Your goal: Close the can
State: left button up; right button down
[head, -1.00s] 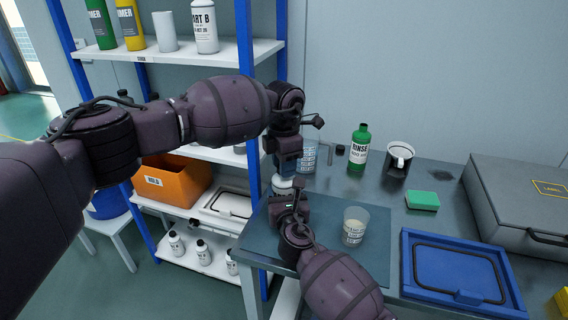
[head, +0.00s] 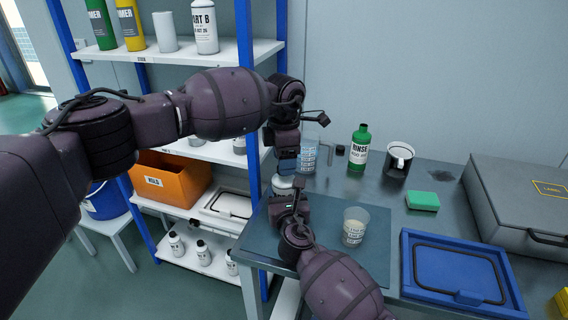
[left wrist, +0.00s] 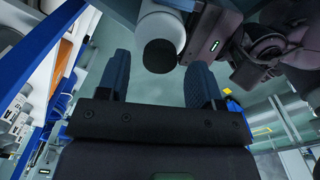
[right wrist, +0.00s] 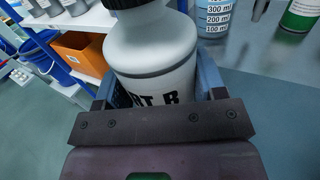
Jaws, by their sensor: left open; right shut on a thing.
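The can is a white bottle marked "PART B" with a black cap, seen close up in the right wrist view (right wrist: 155,50). My right gripper (right wrist: 158,88) is shut around its body and holds it upright. In the head view the can (head: 283,184) is mostly hidden behind my grippers, with my right gripper (head: 287,203) just below it. My left gripper (head: 287,166) is open right above the can. In the left wrist view, the black cap (left wrist: 160,56) lies near the gap between the open left fingers (left wrist: 158,75). I cannot tell how tight the cap is.
A measuring cup (head: 354,228) stands on the mat beside my right forearm. Behind are a graduated beaker (head: 309,155), a green rinse bottle (head: 359,150) and a dark mug (head: 398,160). A green sponge (head: 422,201), blue tray lid (head: 455,270) and grey case (head: 520,205) lie right. A shelf rack (head: 205,152) stands left.

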pick_arm(q)
jog(key=shift+r, duration=1.45)
jog(key=shift+c, duration=0.3)
jog(key=shift+w+r, duration=0.2)
jog(key=shift+r, duration=0.9)
jog(key=n, duration=0.1)
jog(key=r+n, duration=0.1)
jog(key=shift+n, duration=0.3)
jog(key=shift+s+r+n, duration=0.1)
jog(key=shift+n, duration=0.6)
jog(key=n, duration=0.3)
jog(key=shift+s+n, duration=0.15)
jog(key=shift+n, duration=0.15)
jog(key=shift+f, duration=4)
